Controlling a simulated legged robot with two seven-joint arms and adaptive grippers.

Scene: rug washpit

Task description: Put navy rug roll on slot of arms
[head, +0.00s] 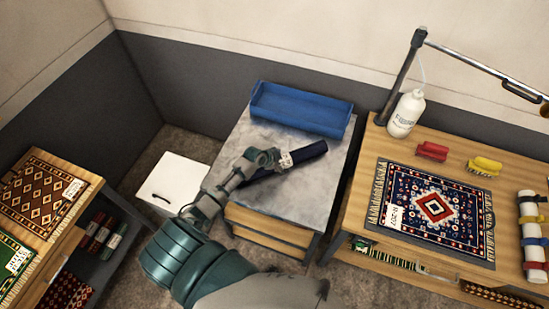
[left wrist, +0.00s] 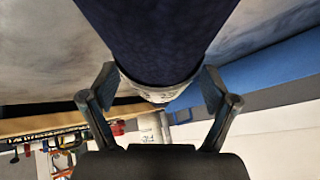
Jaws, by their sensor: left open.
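The navy rug roll (head: 308,153) lies at a slant on the grey top of the middle table, in front of the blue trough. A white paper label wraps part of it. In the left wrist view the roll (left wrist: 155,35) fills the top middle, with the white band (left wrist: 155,88) near its lower end. My left gripper (head: 272,158) is at the roll. Its two fingers (left wrist: 160,98) are apart, one on each side of the roll's label end; I cannot tell whether they touch it. No slot of arms can be made out for certain. My right gripper is not in view.
The blue trough (head: 300,110) stands at the table's back edge. The right table holds a patterned rug (head: 432,210), a white bottle (head: 406,114), a red brush (head: 432,151) and a yellow brush (head: 484,166). A metal pole (head: 402,75) rises behind. A white box (head: 180,180) stands left.

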